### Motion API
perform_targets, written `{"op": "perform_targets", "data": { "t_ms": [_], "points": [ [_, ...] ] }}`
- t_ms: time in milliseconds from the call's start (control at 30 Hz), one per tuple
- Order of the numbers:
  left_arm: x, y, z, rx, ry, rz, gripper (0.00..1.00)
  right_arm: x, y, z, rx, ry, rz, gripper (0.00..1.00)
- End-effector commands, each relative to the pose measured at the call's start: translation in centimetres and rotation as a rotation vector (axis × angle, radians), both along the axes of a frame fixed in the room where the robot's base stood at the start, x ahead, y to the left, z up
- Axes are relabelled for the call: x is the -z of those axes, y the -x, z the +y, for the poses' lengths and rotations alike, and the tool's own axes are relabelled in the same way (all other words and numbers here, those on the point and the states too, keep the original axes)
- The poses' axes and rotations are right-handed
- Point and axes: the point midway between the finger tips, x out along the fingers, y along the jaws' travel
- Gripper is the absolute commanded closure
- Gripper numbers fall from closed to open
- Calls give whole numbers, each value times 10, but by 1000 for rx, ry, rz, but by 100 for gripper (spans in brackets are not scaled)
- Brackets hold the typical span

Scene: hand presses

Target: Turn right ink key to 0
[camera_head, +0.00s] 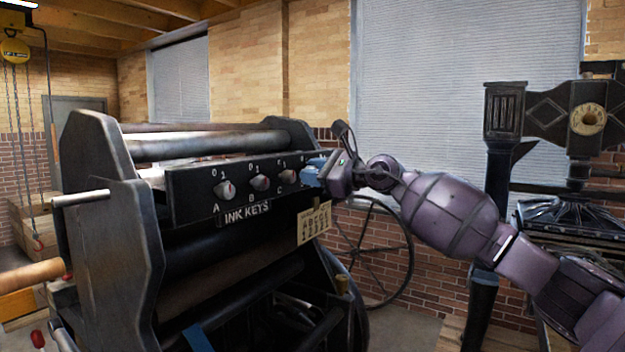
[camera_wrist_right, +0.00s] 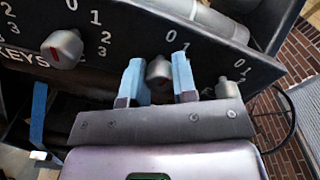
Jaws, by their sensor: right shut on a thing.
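The press carries a dark ink key panel (camera_head: 195,194) with a row of grey knobs marked with numbers from 0 upward. Knobs A (camera_head: 225,189), B (camera_head: 259,183) and C (camera_head: 287,177) show clearly. My right gripper (camera_head: 313,172) is on the knob to the right of C and hides it in the head view. In the right wrist view, its blue fingers stand on either side of that grey ink key (camera_wrist_right: 159,71). Its 0 and 1 show above it; its pointer direction is unclear. Another grey knob (camera_wrist_right: 228,90) shows to its right. My left gripper is not in view.
The black press frame (camera_head: 110,210) stands left of my right arm. A yellow plate (camera_head: 313,221) hangs below the panel, and a large spoked wheel (camera_head: 370,250) stands behind. Another dark press (camera_head: 545,120) is at the right.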

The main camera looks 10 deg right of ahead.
Motion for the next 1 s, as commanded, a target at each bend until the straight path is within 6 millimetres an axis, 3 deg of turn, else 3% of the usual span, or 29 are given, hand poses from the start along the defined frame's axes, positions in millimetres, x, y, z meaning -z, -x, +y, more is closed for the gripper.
{"op": "perform_targets", "data": {
  "t_ms": [400, 1000],
  "points": [
    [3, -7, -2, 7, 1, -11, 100, 2, 0, 0, 0, 152, -148, 98],
    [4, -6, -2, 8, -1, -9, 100, 0, 0, 0, 0, 180, -177, 98]
  ]
}}
